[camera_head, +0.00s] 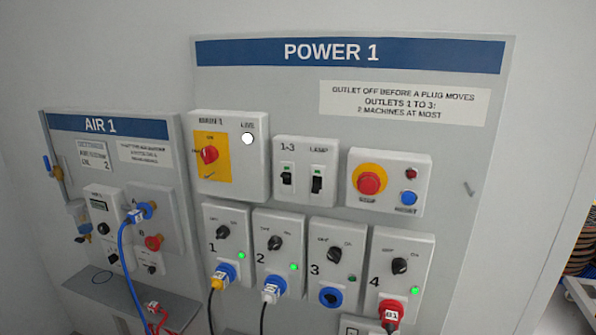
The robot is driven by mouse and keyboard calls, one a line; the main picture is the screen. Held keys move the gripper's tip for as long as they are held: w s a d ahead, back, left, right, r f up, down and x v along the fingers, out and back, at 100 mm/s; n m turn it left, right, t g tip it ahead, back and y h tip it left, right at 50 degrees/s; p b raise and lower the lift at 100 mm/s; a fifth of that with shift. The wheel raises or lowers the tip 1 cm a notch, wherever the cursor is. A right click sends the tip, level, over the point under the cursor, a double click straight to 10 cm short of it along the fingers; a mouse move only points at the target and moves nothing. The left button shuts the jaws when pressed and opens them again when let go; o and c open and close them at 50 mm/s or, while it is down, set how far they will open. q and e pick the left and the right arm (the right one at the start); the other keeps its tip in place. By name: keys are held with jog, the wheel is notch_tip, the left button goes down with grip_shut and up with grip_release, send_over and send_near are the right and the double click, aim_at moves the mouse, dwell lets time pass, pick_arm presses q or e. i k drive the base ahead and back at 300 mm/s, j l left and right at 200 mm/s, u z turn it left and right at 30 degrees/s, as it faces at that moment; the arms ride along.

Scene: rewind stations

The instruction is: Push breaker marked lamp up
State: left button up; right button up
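The breaker marked LAMP (317,184) is a small black toggle in a white box on the POWER 1 panel (480,140), under its label. It sits just right of the similar breaker marked 1-3 (287,179). The LAMP toggle's dark part appears a little lower than that of 1-3, but the levers are too small to tell their positions surely. Neither of my grippers is in view, and nothing covers the breakers.
A red rotary main switch (209,154) is left of the breakers; a red stop button (369,183) is right. Outlets 1, 2 and 4 below hold plugs; outlet 3 (330,297) is empty. The AIR 1 panel (110,125) stands left. Space before the breakers looks clear.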

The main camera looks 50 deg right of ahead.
aim_at(317, 186)
jog(key=z, duration=1.55)
